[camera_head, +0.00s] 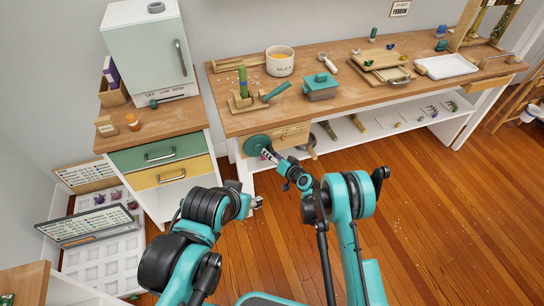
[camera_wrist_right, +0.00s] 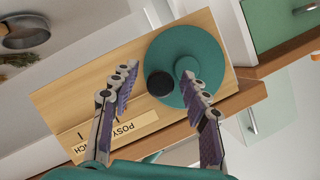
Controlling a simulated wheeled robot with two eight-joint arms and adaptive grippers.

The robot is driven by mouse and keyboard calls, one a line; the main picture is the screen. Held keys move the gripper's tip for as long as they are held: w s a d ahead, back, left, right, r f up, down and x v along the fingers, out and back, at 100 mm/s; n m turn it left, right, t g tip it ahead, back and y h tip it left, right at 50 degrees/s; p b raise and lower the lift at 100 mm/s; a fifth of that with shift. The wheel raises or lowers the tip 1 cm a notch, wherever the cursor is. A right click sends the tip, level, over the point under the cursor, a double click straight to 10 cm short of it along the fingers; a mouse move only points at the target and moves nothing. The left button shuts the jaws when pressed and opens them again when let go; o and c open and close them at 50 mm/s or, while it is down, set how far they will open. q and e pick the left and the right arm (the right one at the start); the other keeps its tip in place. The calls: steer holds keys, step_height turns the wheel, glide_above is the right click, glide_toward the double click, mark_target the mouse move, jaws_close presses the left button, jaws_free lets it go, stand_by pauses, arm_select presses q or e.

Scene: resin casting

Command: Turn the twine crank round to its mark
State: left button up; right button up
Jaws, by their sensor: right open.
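The twine crank is a teal disc (camera_head: 257,144) on the front of a wooden box (camera_head: 291,135) under the bench's left end. In the right wrist view the crank (camera_wrist_right: 190,48) shows a smaller round hub and a black knob (camera_wrist_right: 159,83) off its centre. My right gripper (camera_wrist_right: 159,93) is open, with one finger on each side of the knob. I cannot tell whether the fingers touch the knob. In the head view my right gripper (camera_head: 269,154) covers part of the crank. My left gripper (camera_head: 254,203) is low, left of the right arm; its fingers are unclear. I cannot make out the mark.
A label (camera_wrist_right: 118,130) on the box is partly hidden by a finger. A drawer cabinet (camera_head: 160,155) stands to the left. The wooden floor (camera_head: 440,200) at right is clear.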

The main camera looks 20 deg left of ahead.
mark_target(264, 141)
steer(key=shift+w+a, duration=0.1)
steer(key=shift+a, duration=0.05)
jaws_close()
steer(key=shift+r, duration=0.15)
steer(key=r+n+h, duration=0.1)
steer(key=n, duration=0.2)
steer(key=shift+a+r+t+h, duration=0.1)
steer(key=shift+r+t+h, duration=0.1)
steer(key=shift+t+h, duration=0.15)
steer(key=shift+s+a+r+n+t+h, duration=0.15)
steer(key=shift+r+n+t+h, duration=0.1)
steer(key=shift+r+n+h, duration=0.25)
steer(key=shift+s+a+r+n+t+h, duration=0.15)
steer(key=shift+n+t+h, duration=0.1)
steer(key=shift+n, duration=0.45)
steer(key=shift+s+a+r+n+t+h, duration=0.1)
steer(key=shift+a+r+n+t+h, duration=0.2)
steer(key=shift+n, duration=0.3)
steer(key=shift+s+a+r+n+t+h, duration=0.1)
steer(key=shift+r+n+t+h, duration=0.15)
steer(key=shift+n+h, duration=0.25)
steer(key=n, duration=0.1)
steer(key=n+t, duration=0.1)
steer(key=s+a+n+h, duration=0.1)
steer(key=shift+a+r+n+t, duration=0.1)
steer(key=shift+r+n+t, duration=0.2)
